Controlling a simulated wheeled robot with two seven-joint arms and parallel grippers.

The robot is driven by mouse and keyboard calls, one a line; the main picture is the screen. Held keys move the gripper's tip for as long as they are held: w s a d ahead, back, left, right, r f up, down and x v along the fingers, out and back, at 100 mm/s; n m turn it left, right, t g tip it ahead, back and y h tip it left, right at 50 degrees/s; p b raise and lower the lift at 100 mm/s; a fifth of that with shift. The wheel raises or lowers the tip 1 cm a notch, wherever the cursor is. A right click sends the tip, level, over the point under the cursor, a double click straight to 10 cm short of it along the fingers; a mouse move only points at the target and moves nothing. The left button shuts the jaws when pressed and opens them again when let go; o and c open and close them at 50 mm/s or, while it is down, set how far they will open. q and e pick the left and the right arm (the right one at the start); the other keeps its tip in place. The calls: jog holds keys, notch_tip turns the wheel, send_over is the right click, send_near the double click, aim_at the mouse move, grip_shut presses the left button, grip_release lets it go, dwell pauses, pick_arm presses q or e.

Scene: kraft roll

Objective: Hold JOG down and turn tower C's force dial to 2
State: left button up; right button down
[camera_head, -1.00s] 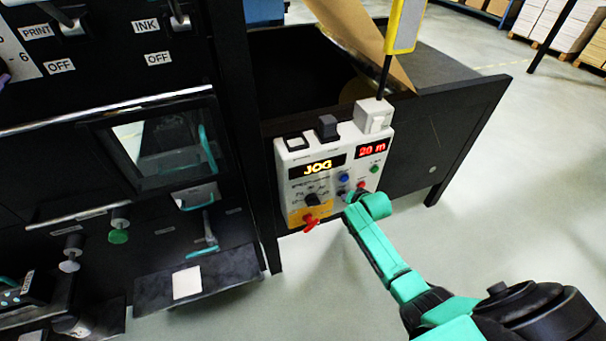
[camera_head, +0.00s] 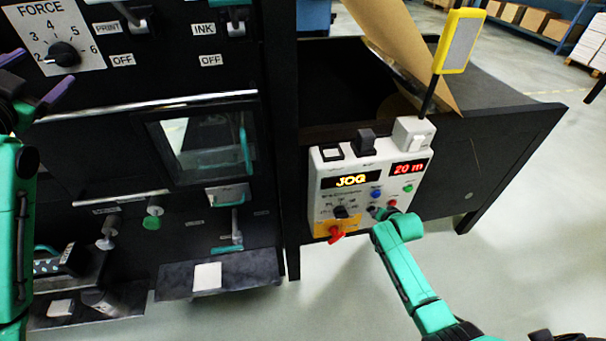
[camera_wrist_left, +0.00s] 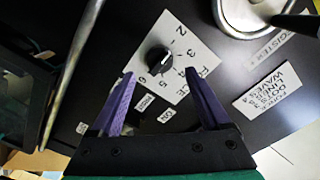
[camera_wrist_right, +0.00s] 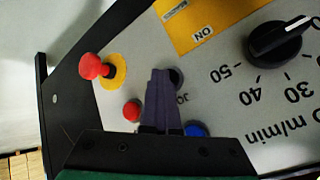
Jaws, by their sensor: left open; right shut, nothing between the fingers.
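The force dial (camera_head: 63,55) is a black knob on a white FORCE plate, upper left in the head view. It also shows in the left wrist view (camera_wrist_left: 158,60); which number its mark points to is unclear. My left gripper (camera_wrist_left: 159,74) is open, its purple fingertips spread before the dial, apparently not touching it. No tower letter is readable. The JOG button (camera_wrist_right: 177,77) is dark, on the light control box (camera_head: 322,185). My right gripper (camera_wrist_right: 160,72) is shut and empty, its tips at this button and partly covering it. The display (camera_head: 352,181) reads JOG.
A red knob (camera_wrist_right: 92,66), a red button (camera_wrist_right: 132,110) and a blue button (camera_wrist_right: 196,130) surround my right fingertips. A black selector knob (camera_wrist_right: 275,43) is on the same panel. PRINT and INK switches (camera_head: 236,25) sit right of the dial. Open floor (camera_head: 530,250) lies at right.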

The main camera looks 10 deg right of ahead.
pick_arm(q)
jog(key=shift+s, duration=1)
jog(key=shift+r+p, duration=0.8)
jog(key=shift+p, duration=0.05)
pick_arm(e)
jog(key=shift+s, duration=0.85)
pick_arm(q)
jog(key=shift+w, duration=0.1)
